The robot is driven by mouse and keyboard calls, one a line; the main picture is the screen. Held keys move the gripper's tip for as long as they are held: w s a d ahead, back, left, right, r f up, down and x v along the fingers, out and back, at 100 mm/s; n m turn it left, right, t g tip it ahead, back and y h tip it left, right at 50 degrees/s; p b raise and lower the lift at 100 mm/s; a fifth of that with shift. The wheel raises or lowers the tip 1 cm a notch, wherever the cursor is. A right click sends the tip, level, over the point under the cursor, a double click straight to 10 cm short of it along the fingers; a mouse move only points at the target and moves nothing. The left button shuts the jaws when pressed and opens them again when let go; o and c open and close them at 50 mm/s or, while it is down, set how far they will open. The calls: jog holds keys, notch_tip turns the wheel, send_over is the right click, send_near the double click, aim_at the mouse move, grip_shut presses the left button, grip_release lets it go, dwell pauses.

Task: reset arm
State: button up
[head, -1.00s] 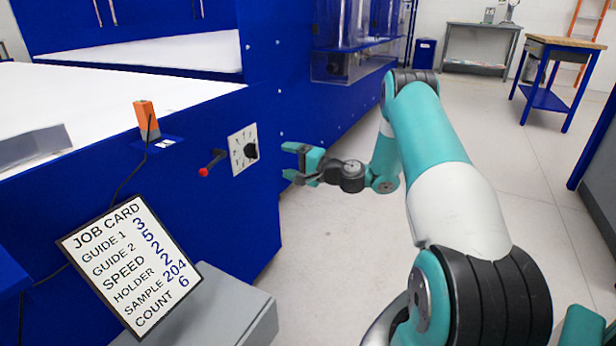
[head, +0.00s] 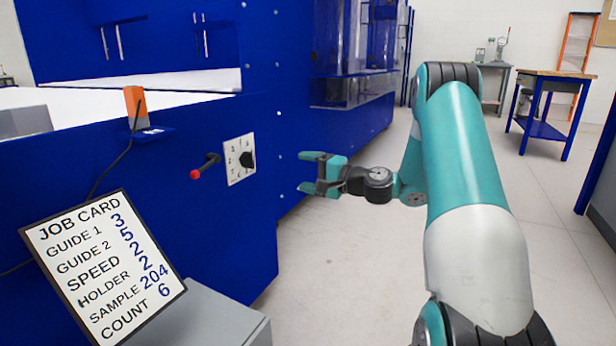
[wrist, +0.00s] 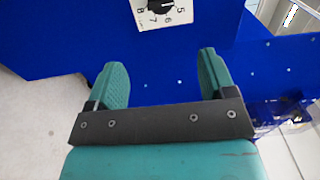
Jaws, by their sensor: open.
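My gripper (head: 312,173) is open and empty, its teal fingers held apart in the air to the right of the blue machine (head: 215,245). The wrist view also shows my gripper (wrist: 158,85) with nothing between its fingers. My arm reaches in from the lower right of the head view. The dial plate with a black knob (head: 240,159) is on the machine's side, left of my gripper and apart from it. The dial plate shows at the top of the wrist view too (wrist: 150,14). A lever with a red ball (head: 196,174) sticks out left of the dial.
A job card (head: 103,268) leans on a grey box (head: 215,318) at the lower left. An orange device (head: 136,106) with a cable sits on a small blue ledge. A wood-topped blue table (head: 553,75) stands at the back right. The floor right of the machine is clear.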

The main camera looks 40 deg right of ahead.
jog(key=shift+a, duration=0.1)
dwell(0.3)
jog(key=s+a+r+n+g+y+p, duration=0.15)
jog(key=a+n+g, duration=0.25)
jog(key=a, duration=0.5)
jog(key=s+a+r+n+g+y+p, duration=0.1)
jog(key=s+a+r+n+g, duration=0.25)
jog(key=a, duration=0.65)
jog(key=s+a+r+n+g+y+p, duration=0.2)
jog(key=a+n+g, duration=0.25)
jog(key=a, duration=0.45)
jog(key=s+a+r+n+g+h+p, duration=0.2)
jog(key=s+a+n+h, duration=0.15)
jog(key=s, duration=0.75)
jog(key=s+a+r+n+g+h+p, duration=0.1)
jog(key=s+a+n+g+h, duration=0.3)
jog(key=s, duration=0.7)
notch_tip(320, 180, up, 38)
jog(key=n+t+y+p, duration=0.1)
jog(key=p, duration=3.7)
jog(key=shift+s+d, duration=0.25)
jog(key=shift+s, duration=0.2)
